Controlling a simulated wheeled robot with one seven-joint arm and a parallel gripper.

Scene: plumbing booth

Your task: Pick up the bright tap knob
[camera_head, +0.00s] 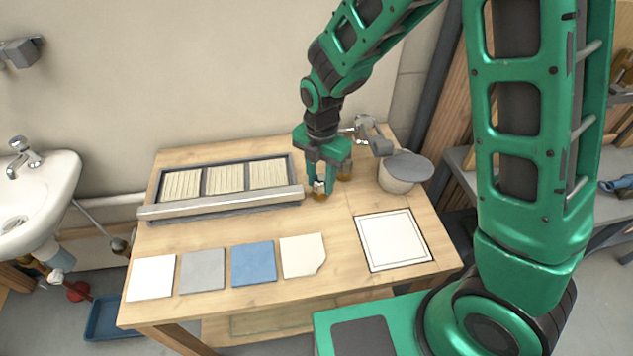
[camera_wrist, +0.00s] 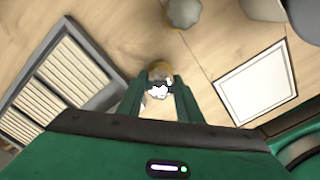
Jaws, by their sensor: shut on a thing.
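The bright tap knob (camera_wrist: 160,91) shows white and shiny between the fingertips of my gripper (camera_wrist: 158,84) in the wrist view. Something brass-coloured shows just beyond it. In the head view my gripper (camera_head: 319,184) points down at the table, right of the slatted tray, with its fingers closed around the bright knob (camera_head: 319,187). A brass-coloured part (camera_head: 319,196) shows at the fingertips, low over the wood. The fingers hide much of the knob, and I cannot tell whether it touches the table.
A pot with a grey lid (camera_head: 406,166) is to the right, by a grey tap-like fitting (camera_head: 372,135). The slatted tray (camera_head: 221,210) lies left. Several tiles lie in front, and a white framed square (camera_head: 392,240) lies front right.

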